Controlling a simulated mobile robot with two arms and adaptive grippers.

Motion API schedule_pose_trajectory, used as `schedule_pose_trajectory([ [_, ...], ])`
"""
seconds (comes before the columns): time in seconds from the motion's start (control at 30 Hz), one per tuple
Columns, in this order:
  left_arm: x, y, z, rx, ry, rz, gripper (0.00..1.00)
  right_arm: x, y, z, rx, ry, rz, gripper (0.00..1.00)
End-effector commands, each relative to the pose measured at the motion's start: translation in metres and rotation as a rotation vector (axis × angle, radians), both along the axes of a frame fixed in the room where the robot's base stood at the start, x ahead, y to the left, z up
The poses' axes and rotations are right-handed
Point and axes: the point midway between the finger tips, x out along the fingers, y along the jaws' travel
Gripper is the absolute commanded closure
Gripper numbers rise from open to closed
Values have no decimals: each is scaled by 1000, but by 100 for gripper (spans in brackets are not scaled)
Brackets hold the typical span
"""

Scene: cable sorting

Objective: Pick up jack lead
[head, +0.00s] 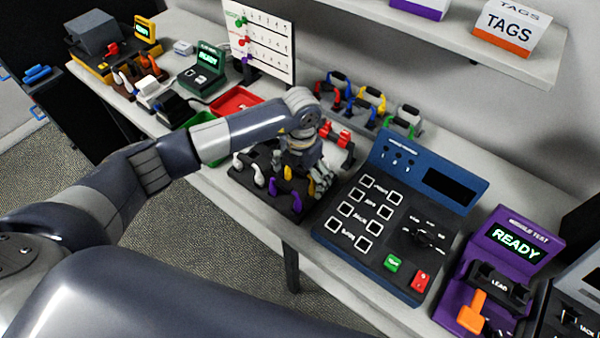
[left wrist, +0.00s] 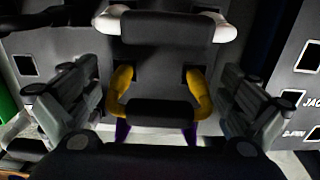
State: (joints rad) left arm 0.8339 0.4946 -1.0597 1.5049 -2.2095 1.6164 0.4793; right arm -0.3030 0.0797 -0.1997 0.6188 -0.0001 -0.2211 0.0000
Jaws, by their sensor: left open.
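My left gripper (head: 313,175) is open over the dark rack (head: 283,208) of short leads on the table. In the left wrist view its two fingers (left wrist: 160,98) stand on either side of a lead with yellow ends and a black middle (left wrist: 158,112), apart from it. A white-ended lead (left wrist: 168,27) lies beyond it, and purple ends (left wrist: 122,130) show on the near side. In the head view, white ends (head: 259,179) and purple ends (head: 271,188) show left of the gripper. No lead bears a readable name, so I cannot tell which is the jack lead.
Right of the rack stands a blue panel (head: 385,262) with labelled squares and a purple module tester (head: 512,240) reading READY. Behind are colored leads on a stand (head: 372,98). Red (head: 238,100) and green trays lie to the left. A shelf (head: 490,55) hangs above.

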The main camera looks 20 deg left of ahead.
Motion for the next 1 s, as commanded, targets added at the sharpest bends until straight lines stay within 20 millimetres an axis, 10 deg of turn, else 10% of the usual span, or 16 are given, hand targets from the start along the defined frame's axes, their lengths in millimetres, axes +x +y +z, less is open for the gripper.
schedule_pose_trajectory([
  [0.33,0,0,-11,0,-1,-2,0,3,0,3,1,-5,0,60],
  [0.53,0,0,-11,0,-1,-1,43,4,0,3,1,-6,1,60],
  [1.0,1,0,0,-2,-3,-1,44,4,0,-2,0,-7,1,60],
])
